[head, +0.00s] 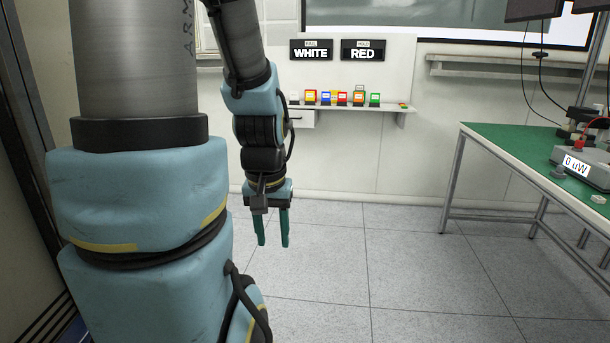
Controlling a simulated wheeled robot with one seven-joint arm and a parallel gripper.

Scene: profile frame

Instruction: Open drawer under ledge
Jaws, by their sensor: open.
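A white ledge (350,108) runs along a pale panel on the far wall. A small white drawer (303,118) sits under the ledge's left end. Its left side is close to my arm in the picture, which may hide part of it. I cannot tell clearly whether it is shut. My gripper (273,244) points down with its two green fingers apart and nothing between them. It hangs over the floor, lower in the picture than the drawer and slightly left of it, apart from the ledge.
Several small coloured blocks (342,99) stand on the ledge, below signs reading WHITE (311,51) and RED (362,51). A green-topped table (520,145) with a meter (585,165) stands at right. The floor (400,250) between is clear. A dark frame edges the left.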

